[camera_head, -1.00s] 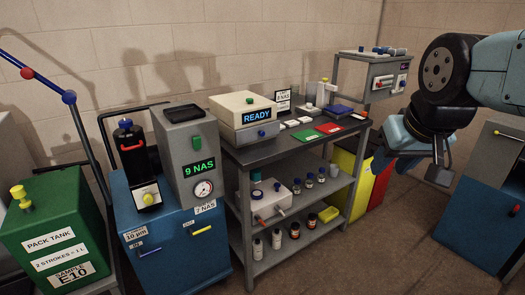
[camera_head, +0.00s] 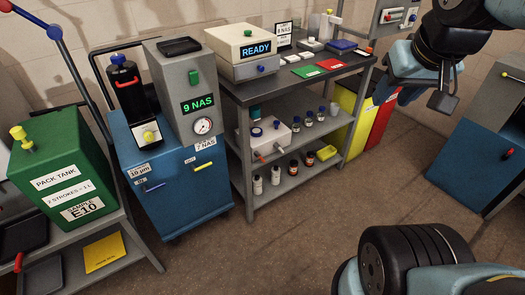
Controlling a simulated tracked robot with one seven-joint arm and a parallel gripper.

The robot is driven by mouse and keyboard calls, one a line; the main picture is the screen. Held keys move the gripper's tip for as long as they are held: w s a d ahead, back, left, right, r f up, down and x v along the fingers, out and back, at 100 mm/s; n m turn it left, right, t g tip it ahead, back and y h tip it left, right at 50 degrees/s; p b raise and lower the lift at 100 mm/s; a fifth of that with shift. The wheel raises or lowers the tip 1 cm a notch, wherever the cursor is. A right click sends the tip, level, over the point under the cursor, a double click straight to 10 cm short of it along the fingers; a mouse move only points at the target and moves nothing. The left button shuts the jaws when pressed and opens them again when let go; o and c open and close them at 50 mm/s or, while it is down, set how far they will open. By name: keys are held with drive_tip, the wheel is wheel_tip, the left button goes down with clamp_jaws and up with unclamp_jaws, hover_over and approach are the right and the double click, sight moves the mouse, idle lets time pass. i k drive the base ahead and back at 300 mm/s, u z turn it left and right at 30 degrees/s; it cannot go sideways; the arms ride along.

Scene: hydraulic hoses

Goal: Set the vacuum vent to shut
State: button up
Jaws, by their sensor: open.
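No label in view reads vacuum vent, so I cannot tell for sure which part it is. A white box (camera_head: 271,140) on the middle shelf of the grey cart carries a blue knob (camera_head: 257,132) on top. An orange-tipped and a white-tipped part show at its front, too small to tell their setting. My gripper (camera_head: 420,98) is at the upper right, open and empty, pointing down. It is well right of the white box and apart from everything in view.
Small bottles stand on the cart's lower shelves (camera_head: 275,200). A READY instrument (camera_head: 245,55) is on its top. The blue filter unit (camera_head: 180,190) and green pack tank (camera_head: 60,170) stand left. A blue cabinet (camera_head: 475,150) is right. The middle floor (camera_head: 270,250) is clear.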

sight(277, 145)
drive_tip(key=z, duration=0.85)
drive_tip(key=i, duration=0.75)
drive_tip(key=u, duration=0.85)
